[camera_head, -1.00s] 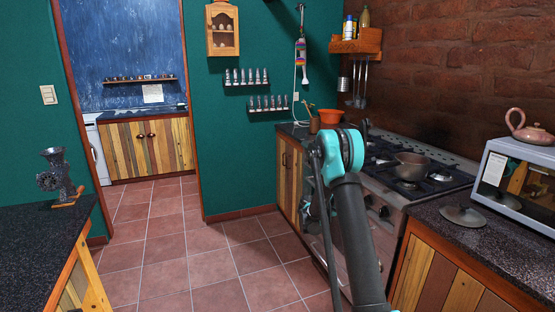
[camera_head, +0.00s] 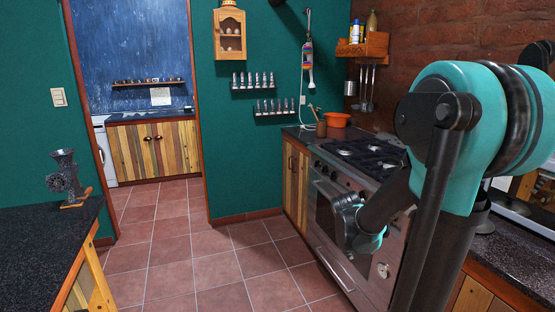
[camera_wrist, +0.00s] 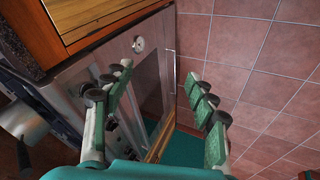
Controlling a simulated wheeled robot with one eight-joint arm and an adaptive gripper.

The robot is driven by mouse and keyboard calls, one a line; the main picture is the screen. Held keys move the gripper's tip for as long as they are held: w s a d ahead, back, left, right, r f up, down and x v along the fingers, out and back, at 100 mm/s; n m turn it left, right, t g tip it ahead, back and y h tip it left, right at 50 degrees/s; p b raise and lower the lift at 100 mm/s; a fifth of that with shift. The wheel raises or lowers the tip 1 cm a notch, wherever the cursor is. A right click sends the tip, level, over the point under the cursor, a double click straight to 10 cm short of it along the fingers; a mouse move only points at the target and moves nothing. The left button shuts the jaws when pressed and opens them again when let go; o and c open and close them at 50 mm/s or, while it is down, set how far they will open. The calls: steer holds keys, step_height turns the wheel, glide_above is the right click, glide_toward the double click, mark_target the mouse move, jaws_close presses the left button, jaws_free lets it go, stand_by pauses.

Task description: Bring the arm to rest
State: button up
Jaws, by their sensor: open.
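My arm is bent, with its large teal elbow (camera_head: 455,120) raised close to the camera at the right in the head view. The forearm slopes down and left to my wrist (camera_head: 365,225), which shows in front of the stove. In the wrist view my gripper (camera_wrist: 160,85) is open, its two fingers well apart with nothing between them. The oven front (camera_wrist: 150,85) and the tiled floor show beyond the fingers. I cannot tell the exact gap to the oven.
The stove (camera_head: 345,215) and the dark counter (camera_head: 510,240) run along the right, near my arm. A second counter (camera_head: 45,235) with a meat grinder (camera_head: 66,178) is at the left. The tiled floor (camera_head: 190,245) between them is clear.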

steer(key=s+a+f+y, duration=0.1)
steer(key=s+a+y, duration=0.1)
steer(key=s+a, duration=0.2)
steer(key=s+a+f+m+y, duration=0.1)
steer(key=s+a, duration=0.3)
steer(key=s, duration=0.6)
steer(key=shift+s+a+f+y, duration=0.2)
steer(key=shift+s+f+y, duration=0.1)
steer(key=shift+f+y, duration=0.45)
